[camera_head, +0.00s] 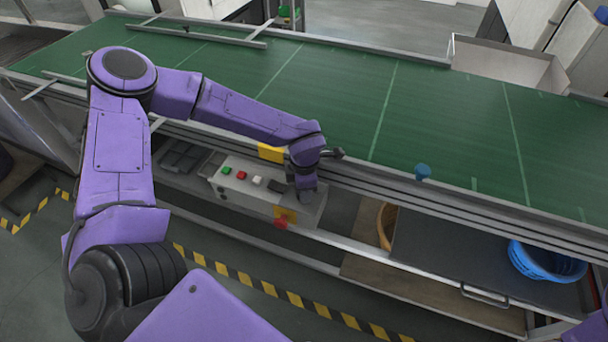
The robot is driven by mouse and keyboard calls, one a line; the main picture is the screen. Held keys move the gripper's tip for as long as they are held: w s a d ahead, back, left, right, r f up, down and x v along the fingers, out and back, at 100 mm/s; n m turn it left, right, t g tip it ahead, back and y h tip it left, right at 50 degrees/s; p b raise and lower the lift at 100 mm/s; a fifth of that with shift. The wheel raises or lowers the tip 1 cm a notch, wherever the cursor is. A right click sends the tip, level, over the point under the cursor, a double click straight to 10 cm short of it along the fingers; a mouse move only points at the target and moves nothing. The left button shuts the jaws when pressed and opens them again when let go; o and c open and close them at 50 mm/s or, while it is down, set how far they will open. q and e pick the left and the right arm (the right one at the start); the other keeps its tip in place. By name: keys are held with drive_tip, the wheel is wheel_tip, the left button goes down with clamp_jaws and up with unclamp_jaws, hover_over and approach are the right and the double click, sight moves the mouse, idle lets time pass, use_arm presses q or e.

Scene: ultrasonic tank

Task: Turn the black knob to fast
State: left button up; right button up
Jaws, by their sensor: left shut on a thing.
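A light grey control box (240,197) sits below the near edge of the conveyor. On its top, from the left, are a green button (226,170), a red button (241,175) and a white button (257,181). My left gripper (306,197) points down onto the right end of the box. It is shut on the black knob, which the gripper and wrist hide. The knob's setting and its fast mark cannot be read here. My right gripper is out of view.
The green conveyor belt (440,120) and its metal rail run behind the box. A blue basket (545,262) lies at lower right. Striped tape (270,289) marks the floor.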

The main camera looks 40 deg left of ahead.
use_arm(q)
drive_tip(key=shift+r+m+p, duration=0.1)
drive_tip(key=shift+m+p, duration=0.2)
drive_tip(key=shift+m, duration=0.2)
drive_tip(key=o, duration=1)
drive_tip(key=shift+o, duration=0.2)
wheel_tip(320, 180, up, 10)
drive_tip(key=b, duration=0.1)
drive_tip(key=shift+s+d+r+b, duration=0.2)
drive_tip(key=shift+r+b, duration=0.05)
drive_tip(key=shift+b, duration=0.05)
